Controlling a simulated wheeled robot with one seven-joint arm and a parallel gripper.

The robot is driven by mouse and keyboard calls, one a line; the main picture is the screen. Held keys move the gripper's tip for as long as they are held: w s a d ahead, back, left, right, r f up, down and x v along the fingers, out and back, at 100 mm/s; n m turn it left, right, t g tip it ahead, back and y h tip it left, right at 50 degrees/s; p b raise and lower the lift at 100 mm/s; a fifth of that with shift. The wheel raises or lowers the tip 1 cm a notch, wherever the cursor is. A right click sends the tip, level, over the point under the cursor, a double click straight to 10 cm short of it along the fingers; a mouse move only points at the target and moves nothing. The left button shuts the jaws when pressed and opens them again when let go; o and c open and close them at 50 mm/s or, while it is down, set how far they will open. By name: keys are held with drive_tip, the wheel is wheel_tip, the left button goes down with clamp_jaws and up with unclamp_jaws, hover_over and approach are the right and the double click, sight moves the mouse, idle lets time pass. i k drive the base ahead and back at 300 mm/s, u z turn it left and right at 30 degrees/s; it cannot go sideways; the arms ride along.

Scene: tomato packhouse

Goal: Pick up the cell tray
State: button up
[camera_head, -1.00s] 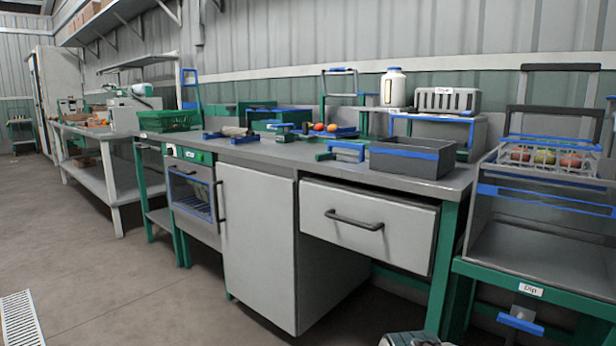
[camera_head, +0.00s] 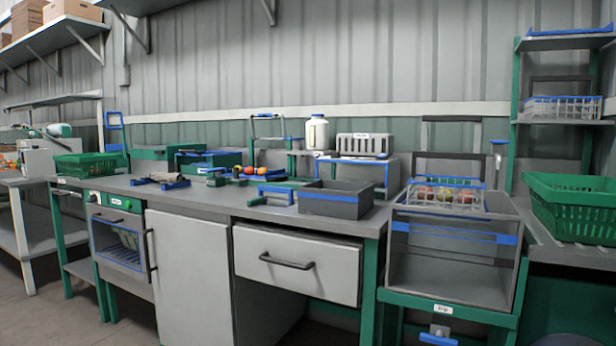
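I cannot tell for sure which thing is the cell tray. A low blue tray (camera_head: 278,179) with red and orange round fruit lies on the back middle of the long bench; it is small and partly hidden at this distance. A clear basket (camera_head: 466,208) with several red and greenish tomatoes and a blue rim sits on top of the dip station at the right. A dark grey open box (camera_head: 335,207) with a blue band stands at the bench's front right. My gripper is not in view.
The long bench (camera_head: 215,197) has a closed drawer (camera_head: 295,262) and an oven-like unit (camera_head: 120,241) below. The dip station (camera_head: 455,262) stands right of it. Green baskets stand at the far left (camera_head: 88,166) and far right (camera_head: 573,207). A white jug (camera_head: 317,132) stands behind.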

sight(271, 173)
drive_tip(key=u, duration=0.15)
drive_tip(key=i, duration=1)
drive_tip(key=u, duration=0.45)
